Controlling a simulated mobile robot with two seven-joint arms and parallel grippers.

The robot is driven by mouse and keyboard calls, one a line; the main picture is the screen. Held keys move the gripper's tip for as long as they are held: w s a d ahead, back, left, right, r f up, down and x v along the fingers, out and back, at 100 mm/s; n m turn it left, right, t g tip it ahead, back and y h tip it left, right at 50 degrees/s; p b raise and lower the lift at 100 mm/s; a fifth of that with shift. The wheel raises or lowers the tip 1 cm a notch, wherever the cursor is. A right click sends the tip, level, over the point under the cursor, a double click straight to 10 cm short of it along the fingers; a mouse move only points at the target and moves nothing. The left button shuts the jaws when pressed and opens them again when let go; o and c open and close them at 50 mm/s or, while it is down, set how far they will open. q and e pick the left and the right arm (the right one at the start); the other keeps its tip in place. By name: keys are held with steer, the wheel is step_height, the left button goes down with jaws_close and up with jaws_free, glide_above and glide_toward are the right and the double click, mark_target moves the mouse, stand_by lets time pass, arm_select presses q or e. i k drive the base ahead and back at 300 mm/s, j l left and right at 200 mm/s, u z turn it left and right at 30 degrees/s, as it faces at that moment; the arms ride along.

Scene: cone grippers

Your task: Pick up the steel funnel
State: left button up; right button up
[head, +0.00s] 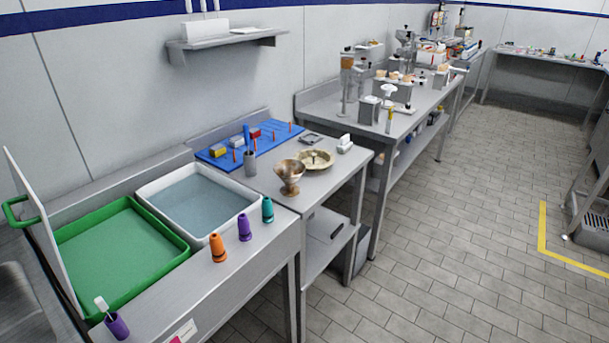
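A funnel-shaped vessel (289,173) with a wide bowl and a narrow lower part stands upright on the steel table, left of a shallow round dish. It looks brownish and metallic. I cannot tell for sure that it is the steel funnel, and I see no clearer match. Neither of my grippers is in view, and no arm shows in the head view.
The brassy dish (327,161) sits close to the vessel's right. A grey cup (250,169) holding a blue item stands to its left, before a blue board (222,160).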

mark_target(288, 170)
steer(key=i+l, duration=0.25)
steer(key=l, duration=0.15)
steer(key=i+l, duration=0.25)
steer(key=l, duration=0.2)
steer(key=i+l, duration=0.25)
steer(key=l, duration=0.15)
steer(key=i+l, duration=0.25)
steer(key=l, duration=0.2)
steer(key=i+l, duration=0.25)
steer(key=l, duration=0.15)
steer(key=i+l+u, duration=0.1)
steer(key=i+l, duration=0.15)
steer(key=l, duration=0.2)
steer(key=i+l, duration=0.25)
steer(key=l, duration=0.2)
steer(key=u, duration=1.25)
